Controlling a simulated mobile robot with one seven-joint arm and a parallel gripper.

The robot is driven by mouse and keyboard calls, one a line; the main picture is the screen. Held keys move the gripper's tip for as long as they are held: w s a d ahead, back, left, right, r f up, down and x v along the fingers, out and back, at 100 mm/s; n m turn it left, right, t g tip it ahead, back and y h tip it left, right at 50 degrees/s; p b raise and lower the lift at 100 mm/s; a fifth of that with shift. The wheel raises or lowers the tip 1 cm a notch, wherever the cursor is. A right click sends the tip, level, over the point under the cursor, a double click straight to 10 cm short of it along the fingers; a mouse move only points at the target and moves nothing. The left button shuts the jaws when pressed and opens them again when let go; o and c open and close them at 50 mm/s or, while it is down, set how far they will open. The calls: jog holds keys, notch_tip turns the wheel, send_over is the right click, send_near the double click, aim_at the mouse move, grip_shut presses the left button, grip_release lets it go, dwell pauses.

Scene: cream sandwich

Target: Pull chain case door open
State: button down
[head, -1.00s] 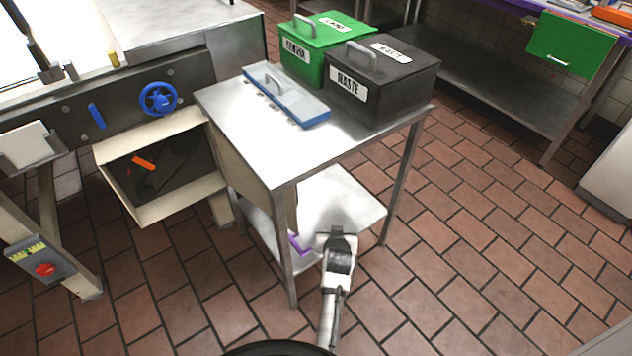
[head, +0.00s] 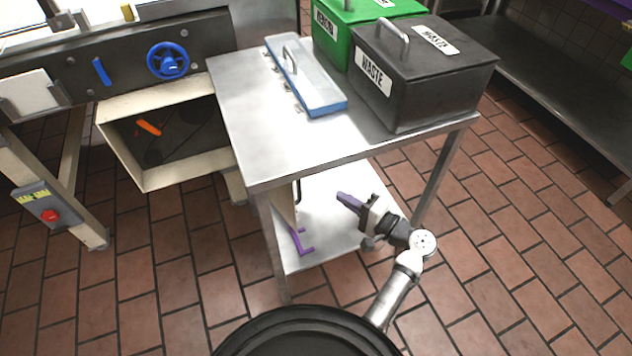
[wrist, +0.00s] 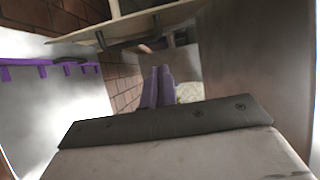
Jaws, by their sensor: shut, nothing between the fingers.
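The chain case (head: 120,142) is a cream box under the machine's dark panel, and its front is open, showing a dark inside with an orange part (head: 148,127). A pale panel (head: 284,203), which looks like its door, stands swung out beside the side table's left legs, mostly hidden by the tabletop. A dark handle (head: 298,191) shows on it. My gripper (head: 341,196) is under the tabletop, above the lower shelf, pointing left, apart from the panel. Its purple fingers are together and empty in the wrist view (wrist: 161,72).
The steel side table (head: 225,95) carries a blue-edged tray (head: 318,92), a black waste bin (head: 430,85) and a green bin (head: 350,12). Its legs and lower shelf (head: 330,235) surround my gripper. A purple hooked part (head: 300,243) is near the shelf's left.

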jog(key=w+a+p, duration=0.2)
jog(key=w+a, duration=0.2)
jog(key=a, duration=0.6)
jog(key=shift+w+a+r+p, duration=0.2)
jog(key=shift+w+a+p, duration=0.05)
jog(key=shift+a+p, duration=0.05)
jog(key=shift+a, duration=0.1)
